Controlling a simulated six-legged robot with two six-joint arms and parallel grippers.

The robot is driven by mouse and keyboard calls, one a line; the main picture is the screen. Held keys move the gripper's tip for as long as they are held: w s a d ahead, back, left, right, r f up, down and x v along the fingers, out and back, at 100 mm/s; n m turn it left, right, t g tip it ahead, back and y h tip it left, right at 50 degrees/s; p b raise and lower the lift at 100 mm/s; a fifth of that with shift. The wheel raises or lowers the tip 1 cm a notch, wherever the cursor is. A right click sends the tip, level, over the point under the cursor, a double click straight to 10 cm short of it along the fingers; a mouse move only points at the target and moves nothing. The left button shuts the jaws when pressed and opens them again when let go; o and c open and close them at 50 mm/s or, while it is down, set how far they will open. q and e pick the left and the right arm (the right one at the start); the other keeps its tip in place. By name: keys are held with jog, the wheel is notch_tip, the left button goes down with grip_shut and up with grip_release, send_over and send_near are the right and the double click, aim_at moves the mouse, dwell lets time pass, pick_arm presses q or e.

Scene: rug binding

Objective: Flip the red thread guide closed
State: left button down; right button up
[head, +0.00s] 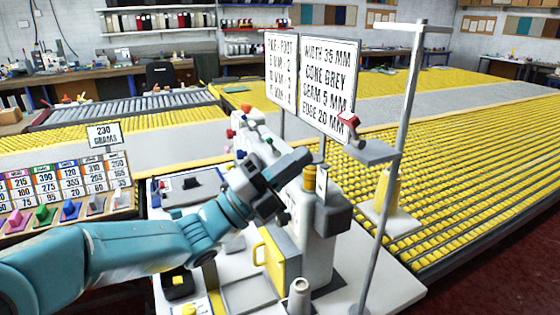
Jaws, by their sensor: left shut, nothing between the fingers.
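The red thread guide (347,118) appears as a small red piece tilted up above a grey bracket (372,151) beside the tall thread stand pole (404,130). My left gripper (306,156) reaches in from the left, over the head of the grey sewing machine (318,235). Its fingers are shut and empty. They point right, lower than the red guide and to its left, apart from it. The gripper covers part of the machine's top. My right gripper is not in view.
A yellow cone (382,192) stands on the thread stand's lower plate. A pale cone (300,296) stands at the front. Signboards (328,88) rise behind the guide. A swatch board (62,190) is at left. Yellow roller conveyors (470,180) fill the right.

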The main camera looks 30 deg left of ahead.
aim_at(345, 122)
pick_arm(q)
jog(key=p+x, duration=0.3)
jog(key=x, duration=0.3)
jog(key=shift+d+r, duration=0.1)
jog(key=shift+r, duration=0.25)
jog(key=shift+w+d+r+p, duration=0.15)
jog(key=shift+w+d+p, duration=0.2)
jog(key=shift+w, duration=0.15)
jog(key=shift+s, duration=0.1)
